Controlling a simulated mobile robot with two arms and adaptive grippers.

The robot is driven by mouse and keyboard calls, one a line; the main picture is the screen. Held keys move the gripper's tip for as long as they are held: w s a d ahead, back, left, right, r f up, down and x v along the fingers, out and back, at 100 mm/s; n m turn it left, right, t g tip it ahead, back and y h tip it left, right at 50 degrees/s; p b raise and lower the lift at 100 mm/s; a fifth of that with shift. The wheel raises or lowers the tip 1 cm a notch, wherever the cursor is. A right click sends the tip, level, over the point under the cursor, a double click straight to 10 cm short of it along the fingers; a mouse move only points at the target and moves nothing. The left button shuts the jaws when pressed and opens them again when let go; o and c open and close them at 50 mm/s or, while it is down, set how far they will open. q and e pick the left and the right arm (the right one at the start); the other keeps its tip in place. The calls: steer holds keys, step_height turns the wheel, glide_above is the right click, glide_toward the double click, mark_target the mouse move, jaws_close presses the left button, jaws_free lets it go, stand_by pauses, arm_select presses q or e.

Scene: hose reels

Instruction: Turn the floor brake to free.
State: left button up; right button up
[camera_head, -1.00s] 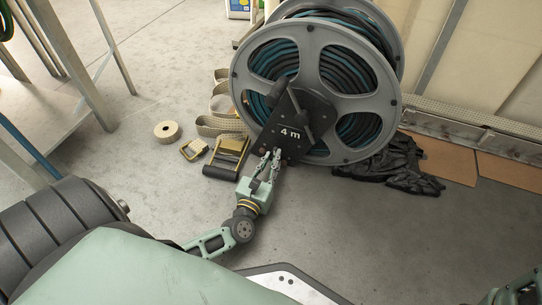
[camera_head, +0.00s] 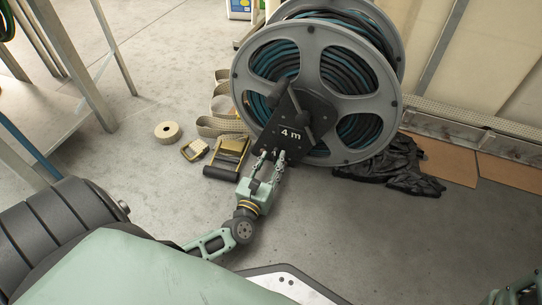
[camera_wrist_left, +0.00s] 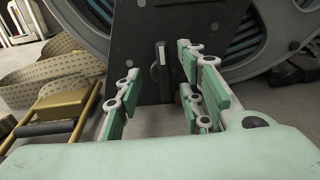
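The hose reel (camera_head: 318,85) stands on the floor with a dark side plate (camera_head: 295,120) marked "4 m". In the left wrist view, a small pale upright lever (camera_wrist_left: 161,54) sits on the lower dark plate (camera_wrist_left: 143,30); I take it for the floor brake, but no label on it is readable. My left gripper (camera_head: 270,160) is at the plate's lower edge, fingers spread. In the left wrist view, the left gripper (camera_wrist_left: 158,70) is open and empty, with the lever between and beyond its fingertips. My right gripper is not clearly in view.
A brass ratchet buckle (camera_head: 228,158) with a dark roller lies left of my gripper, near a smaller buckle (camera_head: 194,149) and a strap roll (camera_head: 167,131). Black cloth (camera_head: 402,170) lies right of the reel. The floor in front is clear.

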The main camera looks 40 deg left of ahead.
arm_select(q)
steer(key=shift+v, duration=3.8)
steer(key=shift+a, duration=0.1)
